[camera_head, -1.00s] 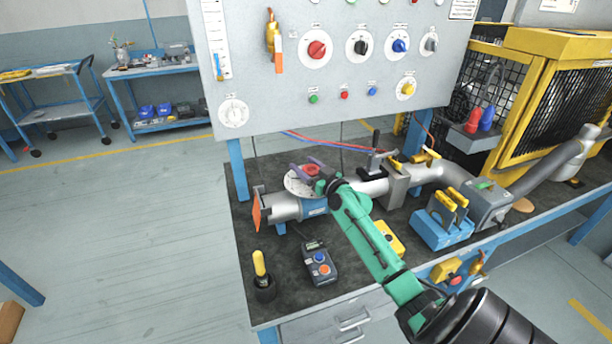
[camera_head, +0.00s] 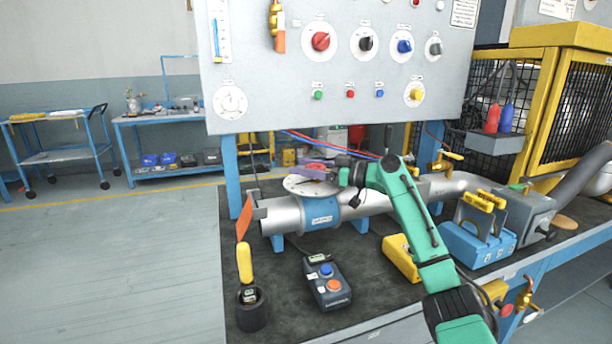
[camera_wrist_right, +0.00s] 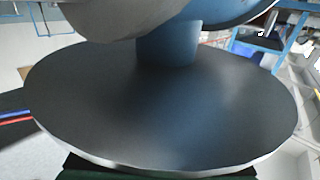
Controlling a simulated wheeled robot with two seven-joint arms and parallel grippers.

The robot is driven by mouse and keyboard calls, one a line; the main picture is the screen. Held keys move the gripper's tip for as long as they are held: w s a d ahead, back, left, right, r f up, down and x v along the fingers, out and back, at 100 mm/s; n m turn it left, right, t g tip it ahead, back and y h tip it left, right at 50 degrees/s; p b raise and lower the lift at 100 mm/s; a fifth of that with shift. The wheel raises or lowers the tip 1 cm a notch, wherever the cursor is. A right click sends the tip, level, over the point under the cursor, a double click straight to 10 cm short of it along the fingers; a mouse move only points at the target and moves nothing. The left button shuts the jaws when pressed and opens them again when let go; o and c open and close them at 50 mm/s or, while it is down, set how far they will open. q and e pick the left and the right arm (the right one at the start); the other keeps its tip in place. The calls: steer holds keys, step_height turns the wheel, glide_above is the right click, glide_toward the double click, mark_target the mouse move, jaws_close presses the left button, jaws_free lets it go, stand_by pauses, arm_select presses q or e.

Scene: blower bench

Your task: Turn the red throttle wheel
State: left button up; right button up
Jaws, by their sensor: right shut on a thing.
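The red throttle wheel (camera_head: 312,174) sits above a pale round dial plate (camera_head: 297,187) on top of the grey pipe (camera_head: 283,217). Only a small part of the wheel shows, because my right gripper (camera_head: 318,170) covers most of it. The purple-tinted fingers of that gripper are closed on the wheel, reaching it from the right. The green links of my right arm run down to the lower right. The right wrist view shows a large dark disc and blurred grey and blue parts, with no fingertips or wheel that I can make out. My left gripper is not in view.
The control panel (camera_head: 285,95) with knobs stands behind the pipe. An orange flap (camera_head: 244,219) is at the pipe's left end.

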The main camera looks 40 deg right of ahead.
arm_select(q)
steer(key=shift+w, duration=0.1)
arm_select(e)
steer(key=shift+n+g+y, duration=0.3)
steer(key=shift+y, duration=0.1)
steer(key=o, duration=1.4)
steer(key=shift+a, duration=0.1)
steer(key=shift+s+d+f, duration=0.1)
steer(key=shift+s+d, duration=0.1)
steer(key=shift+s, duration=0.05)
arm_select(q)
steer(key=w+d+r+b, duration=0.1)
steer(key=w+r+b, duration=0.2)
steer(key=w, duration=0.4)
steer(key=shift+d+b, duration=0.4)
steer(key=shift+b, duration=0.05)
arm_select(e)
steer(key=v, duration=1.4)
steer(key=shift+s+a, duration=0.1)
